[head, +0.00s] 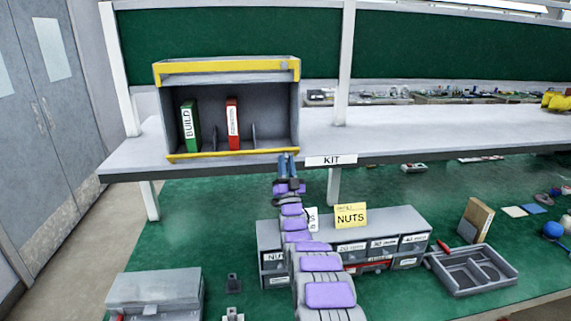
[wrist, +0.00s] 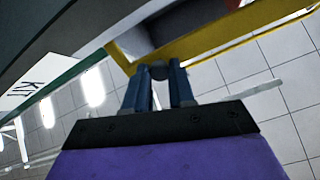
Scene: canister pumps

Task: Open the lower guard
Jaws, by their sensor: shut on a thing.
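The lower guard (head: 222,155) is a yellow bar along the bottom front edge of a grey cabinet (head: 293,110) on the shelf. My gripper (head: 288,156) is at the right end of this bar, reaching up from below. In the wrist view the two blue fingers of my gripper (wrist: 158,72) are closed around a small dark knob (wrist: 158,70) by the yellow guard (wrist: 207,48). How the knob joins the bar is partly hidden by the fingers.
A yellow upper guard (head: 228,67) crosses the cabinet's top front. Inside stand a green BUILD binder (head: 190,125) and a red binder (head: 232,122). A KIT label (head: 331,161) is on the shelf edge just right of my gripper. Below are a NUTS drawer unit (head: 405,262) and a grey tray (head: 475,272).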

